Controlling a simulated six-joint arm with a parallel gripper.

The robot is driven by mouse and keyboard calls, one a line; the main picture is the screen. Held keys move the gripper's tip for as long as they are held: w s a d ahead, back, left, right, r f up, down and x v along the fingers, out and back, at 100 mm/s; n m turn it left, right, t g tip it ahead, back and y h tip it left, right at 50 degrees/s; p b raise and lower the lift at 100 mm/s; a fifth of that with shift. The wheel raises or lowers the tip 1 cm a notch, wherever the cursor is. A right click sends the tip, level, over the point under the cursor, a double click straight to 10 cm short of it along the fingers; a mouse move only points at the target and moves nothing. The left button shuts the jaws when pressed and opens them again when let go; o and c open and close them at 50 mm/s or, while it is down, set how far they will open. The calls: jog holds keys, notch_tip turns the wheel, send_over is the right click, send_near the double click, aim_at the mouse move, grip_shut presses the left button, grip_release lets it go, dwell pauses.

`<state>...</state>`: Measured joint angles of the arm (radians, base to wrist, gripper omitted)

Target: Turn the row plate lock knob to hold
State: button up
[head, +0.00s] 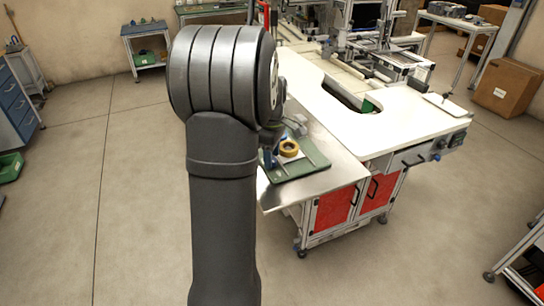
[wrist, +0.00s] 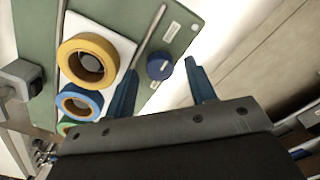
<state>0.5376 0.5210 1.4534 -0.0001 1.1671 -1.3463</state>
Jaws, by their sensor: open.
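The blue round lock knob (wrist: 160,66) sits near the edge of the green row plate (wrist: 200,12), with small white labels on either side of it that are too small to read. My gripper (wrist: 161,64) is open, its two blue fingers on either side of the knob in the wrist view, with a visible gap to each. I cannot tell how far the fingertips are above the plate. In the head view the green plate (head: 312,162) lies on the workbench, and my arm hides most of the gripper and the knob.
A yellow tape reel (wrist: 87,60), a blue reel (wrist: 78,102) and a partly hidden green reel (wrist: 64,128) lie in a row. A thin metal rod (wrist: 150,36) runs beside them. A grey block (wrist: 20,78) stands left. The white benchtop (head: 400,130) is largely clear.

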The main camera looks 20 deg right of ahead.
jog(key=shift+f, duration=0.5)
jog(key=shift+c, duration=0.2)
jog(key=c, duration=0.9)
jog(key=shift+c, duration=0.2)
